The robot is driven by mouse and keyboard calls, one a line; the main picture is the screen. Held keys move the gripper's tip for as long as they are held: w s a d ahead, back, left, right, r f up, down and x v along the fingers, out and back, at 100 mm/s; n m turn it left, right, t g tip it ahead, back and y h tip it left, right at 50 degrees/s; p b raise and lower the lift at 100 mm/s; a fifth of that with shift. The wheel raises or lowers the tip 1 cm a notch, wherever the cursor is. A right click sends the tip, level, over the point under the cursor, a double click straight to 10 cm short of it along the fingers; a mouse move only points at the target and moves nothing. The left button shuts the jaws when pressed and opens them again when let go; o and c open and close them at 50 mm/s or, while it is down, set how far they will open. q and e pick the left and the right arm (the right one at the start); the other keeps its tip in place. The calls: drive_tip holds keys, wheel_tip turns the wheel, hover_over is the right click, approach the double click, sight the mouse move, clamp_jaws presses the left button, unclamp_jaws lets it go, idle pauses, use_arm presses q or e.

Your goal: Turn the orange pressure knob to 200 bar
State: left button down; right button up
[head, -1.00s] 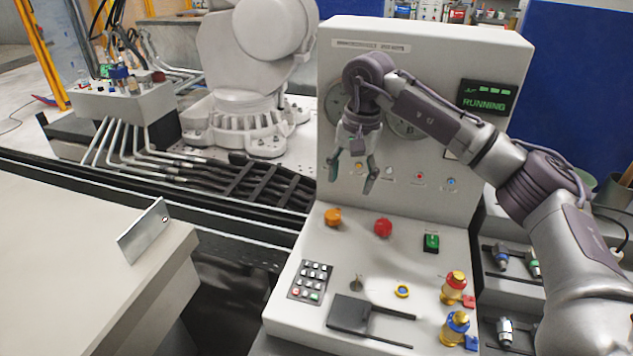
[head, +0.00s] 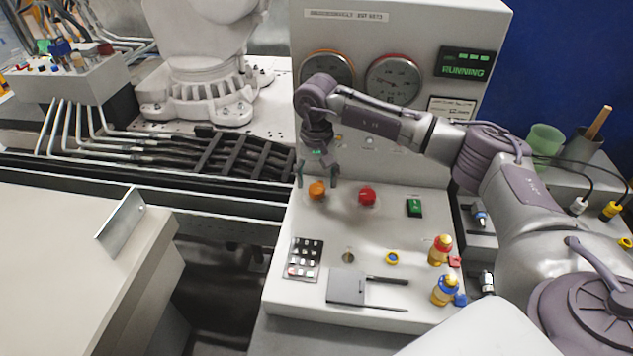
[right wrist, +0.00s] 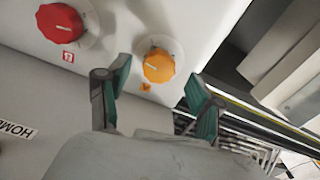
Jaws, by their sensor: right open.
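The orange pressure knob (head: 317,190) sits at the back left of the console's sloped panel. It also shows in the right wrist view (right wrist: 158,66), round and ridged with a pale pointer line. My right gripper (head: 317,180) is open above and behind the knob; in the right wrist view its two fingers (right wrist: 158,85) stand on either side of the knob's near edge, apart from it. Two round gauges, a left one (head: 327,70) and a right one (head: 393,80), are on the upright panel; their readings are too small to tell. My left gripper is not in view.
A red knob (head: 367,195) stands right beside the orange one, then a green switch (head: 414,207). The display (head: 465,63) reads RUNNING.

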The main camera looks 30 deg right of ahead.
sight(316, 191)
wheel_tip(316, 191, down, 2)
drive_tip(key=shift+f, duration=0.1)
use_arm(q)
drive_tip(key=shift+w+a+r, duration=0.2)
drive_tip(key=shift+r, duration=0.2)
use_arm(e)
drive_tip(key=shift+f, duration=0.4)
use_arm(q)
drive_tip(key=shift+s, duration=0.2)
use_arm(e)
drive_tip(key=shift+c, duration=0.3)
